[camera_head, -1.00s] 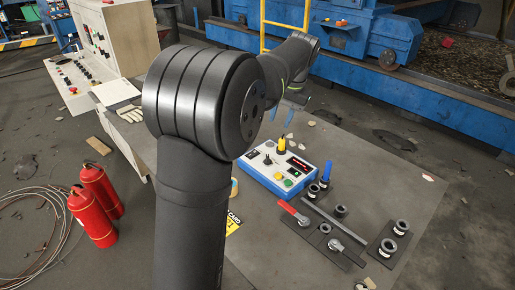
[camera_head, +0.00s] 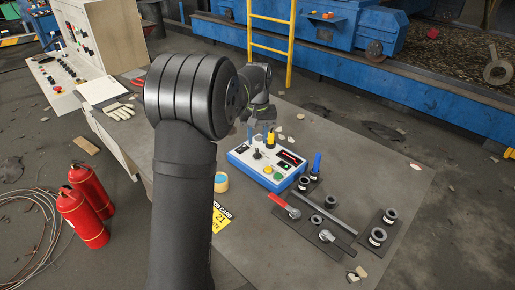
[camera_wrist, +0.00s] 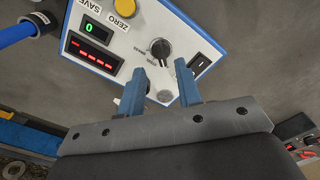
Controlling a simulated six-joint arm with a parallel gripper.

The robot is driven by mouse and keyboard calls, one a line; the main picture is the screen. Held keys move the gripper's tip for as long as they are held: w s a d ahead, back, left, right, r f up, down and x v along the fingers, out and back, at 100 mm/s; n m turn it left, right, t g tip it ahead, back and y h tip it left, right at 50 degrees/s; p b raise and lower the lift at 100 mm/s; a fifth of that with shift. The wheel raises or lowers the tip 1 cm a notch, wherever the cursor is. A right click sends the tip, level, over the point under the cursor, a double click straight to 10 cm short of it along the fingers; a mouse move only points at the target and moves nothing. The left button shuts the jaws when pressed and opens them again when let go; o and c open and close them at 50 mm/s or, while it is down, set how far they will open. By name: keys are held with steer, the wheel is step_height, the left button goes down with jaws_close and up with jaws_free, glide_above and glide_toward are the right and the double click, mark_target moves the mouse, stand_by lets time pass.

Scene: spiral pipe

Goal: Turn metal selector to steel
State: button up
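The blue-and-white control box (camera_head: 240,160) stands on the grey table; in the wrist view its white top panel (camera_wrist: 134,40) appears upside down. A round black selector knob (camera_wrist: 160,47) with a light pointer sits on that panel. Its position marks are too small to read. My gripper (camera_wrist: 160,86) has its two blue fingers apart with nothing held between them. The fingertips are close to the panel, and the knob lies just beyond them in the wrist view, apart from them. In the head view my gripper (camera_head: 262,132) is over the box's far edge.

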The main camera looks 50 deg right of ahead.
mark_target(258, 151)
step_height(258, 151, down, 5)
steer(key=shift+r, duration=0.1)
stand_by(0.3)
jaws_close()
